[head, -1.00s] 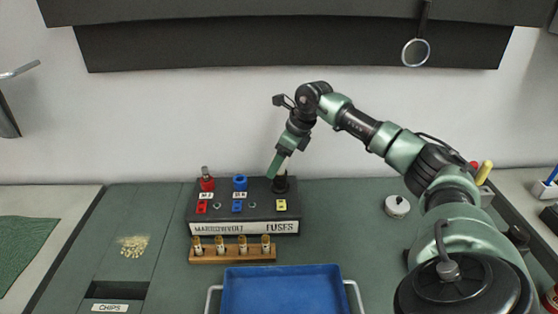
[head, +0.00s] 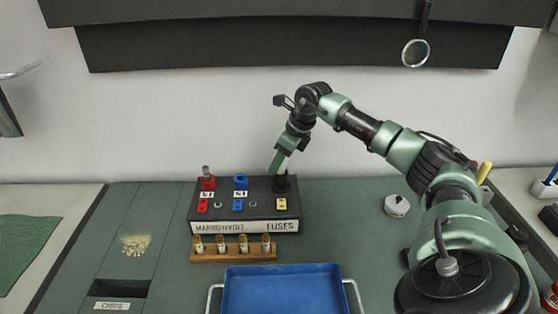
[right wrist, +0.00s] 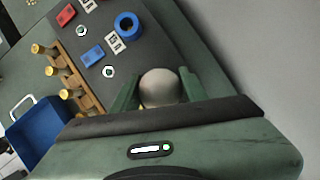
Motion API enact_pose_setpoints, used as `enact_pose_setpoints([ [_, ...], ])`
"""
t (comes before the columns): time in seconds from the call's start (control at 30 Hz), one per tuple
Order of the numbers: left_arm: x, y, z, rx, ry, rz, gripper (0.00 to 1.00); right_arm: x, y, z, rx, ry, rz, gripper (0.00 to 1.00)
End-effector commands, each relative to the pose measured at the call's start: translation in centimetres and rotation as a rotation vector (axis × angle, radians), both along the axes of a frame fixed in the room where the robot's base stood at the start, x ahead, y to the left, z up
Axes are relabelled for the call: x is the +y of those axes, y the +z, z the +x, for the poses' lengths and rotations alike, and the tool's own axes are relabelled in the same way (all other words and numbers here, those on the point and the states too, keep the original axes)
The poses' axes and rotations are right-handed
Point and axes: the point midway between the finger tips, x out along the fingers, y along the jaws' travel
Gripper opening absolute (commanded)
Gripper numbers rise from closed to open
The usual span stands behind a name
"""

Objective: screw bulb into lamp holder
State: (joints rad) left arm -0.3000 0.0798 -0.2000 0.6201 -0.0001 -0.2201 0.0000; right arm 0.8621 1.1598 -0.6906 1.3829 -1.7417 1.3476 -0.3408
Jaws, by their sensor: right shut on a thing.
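My right gripper (head: 279,172) points down over the right end of a dark panel (head: 262,212) marked FUSES. It is shut on a rounded pale-grey bulb (right wrist: 161,87), which shows as a dome between the two green fingers in the right wrist view. In the head view the gripper sits right at the black holder (head: 282,184), above a yellow label. The fingers hide the bulb there, so I cannot tell how deep it sits. My left gripper is not in view.
A red holder (head: 207,183) and a blue holder (head: 240,181) stand on the panel's left and middle. In front are a wooden rack (head: 233,254) with several brass-capped fuses and a blue tray (head: 282,290). A round white object (head: 396,206) lies to the right.

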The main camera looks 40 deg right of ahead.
Motion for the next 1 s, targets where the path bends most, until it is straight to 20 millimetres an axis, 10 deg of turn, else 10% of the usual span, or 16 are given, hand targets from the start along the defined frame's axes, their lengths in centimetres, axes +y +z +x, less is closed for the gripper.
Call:
enact_pose_setpoints([
  [1.0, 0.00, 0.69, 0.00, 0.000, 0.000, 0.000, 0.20, -0.41, -0.01, 0.06, -0.001, -0.806, -0.001, 0.08],
])
